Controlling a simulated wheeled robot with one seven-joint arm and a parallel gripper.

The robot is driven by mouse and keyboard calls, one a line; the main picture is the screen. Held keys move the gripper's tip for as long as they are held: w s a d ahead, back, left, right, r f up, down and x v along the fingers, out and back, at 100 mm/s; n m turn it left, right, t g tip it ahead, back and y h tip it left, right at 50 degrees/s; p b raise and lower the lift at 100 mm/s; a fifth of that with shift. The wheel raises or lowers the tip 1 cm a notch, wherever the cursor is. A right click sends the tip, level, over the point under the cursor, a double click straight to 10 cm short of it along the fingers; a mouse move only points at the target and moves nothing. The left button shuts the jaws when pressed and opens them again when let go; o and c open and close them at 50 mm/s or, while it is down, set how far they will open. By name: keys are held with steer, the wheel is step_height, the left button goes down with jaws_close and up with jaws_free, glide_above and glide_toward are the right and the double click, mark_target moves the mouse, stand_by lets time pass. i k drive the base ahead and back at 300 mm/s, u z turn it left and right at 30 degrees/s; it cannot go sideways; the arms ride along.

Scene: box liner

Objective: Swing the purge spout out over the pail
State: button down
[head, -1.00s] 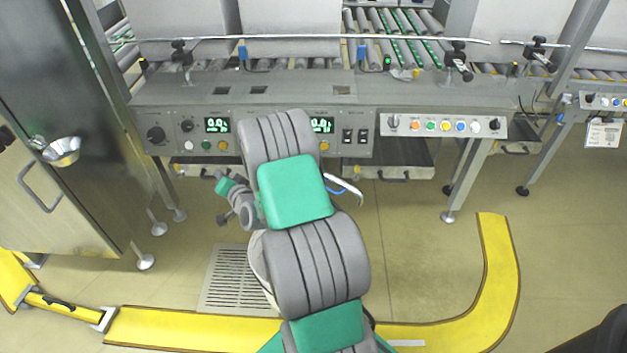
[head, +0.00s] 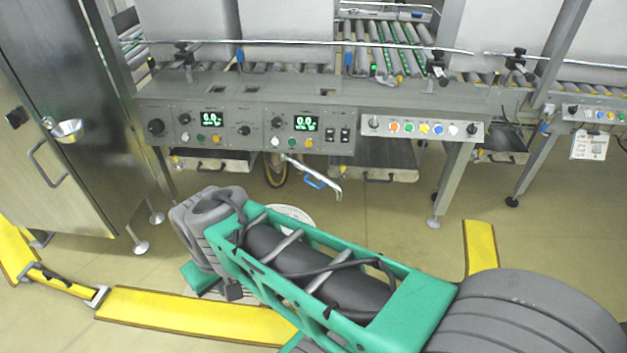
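The purge spout (head: 322,182) is a bent silver tube with a blue handle (head: 315,183), below the front of the grey control console. Its free end points toward the lower right. A round whitish thing (head: 292,213), probably the pail, shows just behind my arm near the floor; most of it is hidden. My arm crosses the lower middle of the head view, its far end left of the spout and apart from it. My gripper's fingers cannot be made out; they seem hidden behind the arm's end.
A steel cabinet (head: 65,170) stands at left. Yellow floor barriers (head: 190,312) edge the area. A console leg (head: 448,190) stands right of the spout; floor between them is open.

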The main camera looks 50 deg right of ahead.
mark_target(283, 157)
steer(key=u, duration=1.45)
steer(key=k, duration=1)
steer(key=z, duration=1.45)
steer(key=i, duration=1)
